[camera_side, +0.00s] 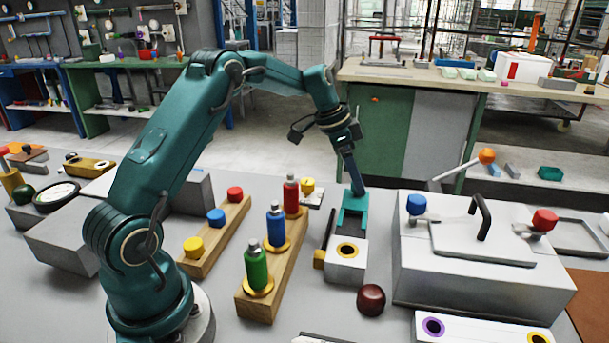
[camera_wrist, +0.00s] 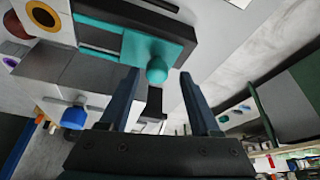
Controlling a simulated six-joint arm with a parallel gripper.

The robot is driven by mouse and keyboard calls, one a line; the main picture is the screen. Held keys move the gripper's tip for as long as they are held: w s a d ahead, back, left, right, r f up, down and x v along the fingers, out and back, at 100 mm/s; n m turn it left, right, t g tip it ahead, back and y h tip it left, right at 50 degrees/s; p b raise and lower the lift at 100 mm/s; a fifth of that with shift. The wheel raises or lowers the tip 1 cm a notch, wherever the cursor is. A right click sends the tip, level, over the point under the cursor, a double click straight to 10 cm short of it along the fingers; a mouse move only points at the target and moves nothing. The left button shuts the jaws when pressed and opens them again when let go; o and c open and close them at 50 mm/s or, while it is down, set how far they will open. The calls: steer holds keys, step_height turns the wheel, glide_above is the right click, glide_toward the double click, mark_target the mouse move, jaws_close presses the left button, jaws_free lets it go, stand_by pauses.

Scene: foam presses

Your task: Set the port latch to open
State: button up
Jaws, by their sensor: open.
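The port latch is a teal slide (camera_side: 353,212) on a small grey block, right of the wooden bottle rack. The block's port (camera_side: 347,250), a dark hole in a yellow ring, is uncovered on the near part. In the wrist view the teal latch (camera_wrist: 180,28) shows a rounded teal knob (camera_wrist: 157,72), and the port (camera_wrist: 43,15) is at upper left. My gripper (camera_wrist: 160,76) is open, its fingertips on either side of the knob. I cannot tell whether they touch it. In the side view my gripper (camera_side: 358,190) reaches down to the latch's far end.
The rack (camera_side: 275,275) with red, blue and green bottles stands left of the block. A large grey box (camera_side: 460,270) with a black handle and blue and red knobs stands close on the right. A dark brown ball (camera_side: 371,299) lies in front.

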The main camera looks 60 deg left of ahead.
steer(key=shift+v, duration=2.3)
steer(key=s+d+r+m+t, duration=0.1)
steer(key=s+d+r+t, duration=0.1)
steer(key=s+d+r, duration=0.75)
steer(key=s+d+f+n+y, duration=0.1)
steer(key=s+f+n, duration=0.2)
steer(key=s, duration=0.4)
steer(key=s+d+f+n+y, duration=0.1)
steer(key=s+d+f+n, duration=0.1)
steer(key=s, duration=0.6)
steer(key=shift+d+f+n, duration=0.2)
steer(key=shift+f+n, duration=0.55)
steer(key=shift+n, duration=0.25)
